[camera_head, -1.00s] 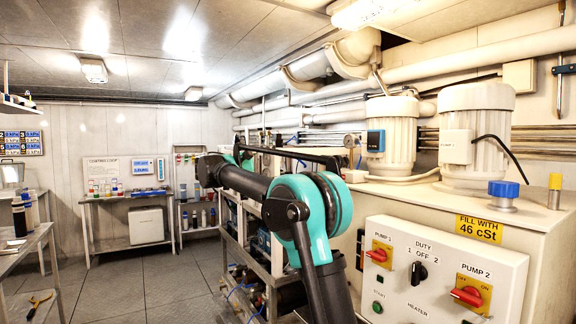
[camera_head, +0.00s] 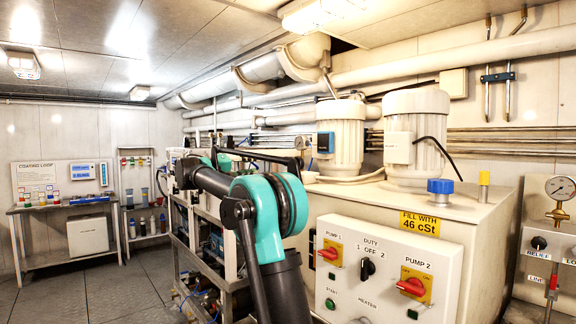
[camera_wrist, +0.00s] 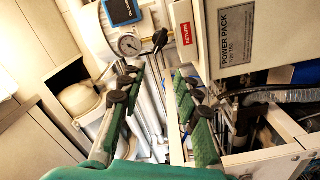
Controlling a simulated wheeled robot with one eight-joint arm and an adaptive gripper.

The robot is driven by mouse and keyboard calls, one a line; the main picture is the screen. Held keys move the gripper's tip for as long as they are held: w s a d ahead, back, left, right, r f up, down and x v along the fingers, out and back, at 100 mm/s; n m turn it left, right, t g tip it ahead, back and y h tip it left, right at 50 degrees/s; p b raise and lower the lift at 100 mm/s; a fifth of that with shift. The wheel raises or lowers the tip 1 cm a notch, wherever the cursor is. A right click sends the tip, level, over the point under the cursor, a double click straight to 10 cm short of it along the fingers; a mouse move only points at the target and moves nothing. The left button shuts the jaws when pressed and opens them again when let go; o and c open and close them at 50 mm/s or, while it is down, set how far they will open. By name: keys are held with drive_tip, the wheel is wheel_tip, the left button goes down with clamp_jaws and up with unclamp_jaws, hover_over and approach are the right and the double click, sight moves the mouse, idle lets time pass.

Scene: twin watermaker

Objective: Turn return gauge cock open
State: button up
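My gripper (camera_wrist: 156,82) shows in the wrist view with its two green, black-jointed fingers spread apart and nothing held between them. A round white-faced gauge (camera_wrist: 130,44) is beyond the left fingertip. A black knob on a thin rod (camera_wrist: 160,40) stands just right of that gauge, beyond the gap between the fingers. I cannot tell for certain whether it is the return gauge cock. A red RETURN label (camera_wrist: 186,34) is on the pale box to its right. In the head view my teal and black arm reaches over the rack, and the fingers cannot be made out there.
The POWER PACK box (camera_wrist: 240,45) stands close to the right finger. A blue-framed display (camera_wrist: 122,11) is above the gauge. In the head view the pump control panel (camera_head: 385,270) is right of my arm, with another gauge (camera_head: 560,188) at the far right. Floor (camera_head: 110,285) is clear at left.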

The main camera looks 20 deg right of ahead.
sight(291, 163)
drive_tip(key=w+d+m, duration=0.1)
drive_tip(key=w+d, duration=0.1)
drive_tip(key=d, duration=0.4)
drive_tip(key=w+d, duration=0.2)
drive_tip(key=d, duration=0.5)
drive_tip(key=w+d+m, duration=0.1)
drive_tip(key=w+d, duration=0.1)
drive_tip(key=d, duration=0.4)
drive_tip(key=shift+w+d+m, duration=0.25)
drive_tip(key=shift+w+m, duration=0.05)
drive_tip(key=shift+w, duration=0.1)
clamp_jaws()
